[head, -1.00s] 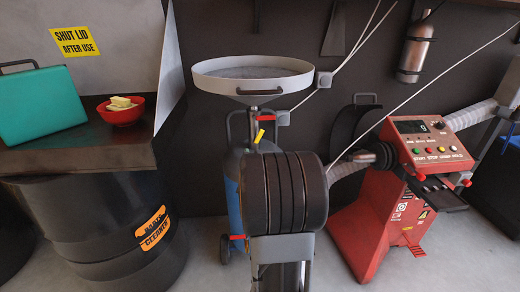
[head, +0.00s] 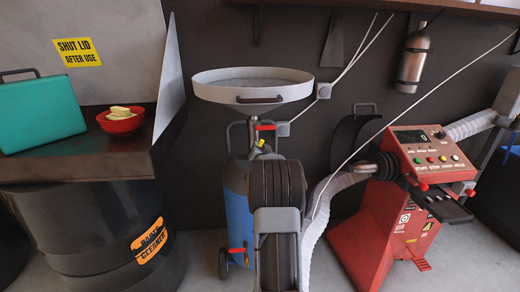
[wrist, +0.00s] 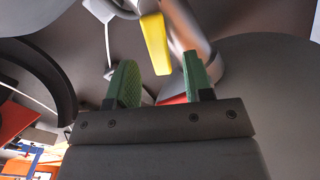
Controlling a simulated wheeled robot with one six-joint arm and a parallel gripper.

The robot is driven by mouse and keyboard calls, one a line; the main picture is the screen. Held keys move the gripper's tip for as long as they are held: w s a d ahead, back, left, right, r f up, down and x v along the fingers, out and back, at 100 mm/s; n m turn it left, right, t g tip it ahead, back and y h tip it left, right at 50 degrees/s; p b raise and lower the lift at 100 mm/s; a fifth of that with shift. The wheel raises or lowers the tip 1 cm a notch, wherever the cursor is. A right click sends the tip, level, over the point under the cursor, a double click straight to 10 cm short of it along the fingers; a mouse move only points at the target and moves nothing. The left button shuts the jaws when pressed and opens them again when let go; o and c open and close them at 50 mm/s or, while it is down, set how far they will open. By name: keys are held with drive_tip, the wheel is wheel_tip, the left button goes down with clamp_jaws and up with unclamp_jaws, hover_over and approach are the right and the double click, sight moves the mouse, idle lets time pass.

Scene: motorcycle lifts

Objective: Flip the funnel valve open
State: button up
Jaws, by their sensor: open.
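The funnel (head: 205,92) is a wide pale-grey pan on top of a blue-and-grey wheeled tank (head: 237,205). Its valve shows as a small yellow lever (head: 261,144) on the pipe under the pan. In the wrist view the yellow lever (wrist: 155,44) hangs down from a grey pipe, beyond the fingertips and roughly in line with the gap between them. My gripper (wrist: 160,75) is open, with two green fingers and no object held. A red part shows behind the gap. In the head view my arm hides the gripper.
A red machine (head: 385,225) with a control panel and white hose stands to the right. A bench (head: 95,160) with a teal case (head: 40,112) and a red bowl (head: 121,123) is at the left, above a black drum (head: 85,235). White cables cross the dark wall.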

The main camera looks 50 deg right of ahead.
drive_tip(key=shift+w+d, duration=0.45)
drive_tip(key=shift+w, duration=0.1)
drive_tip(key=shift+c, duration=0.4)
clamp_jaws()
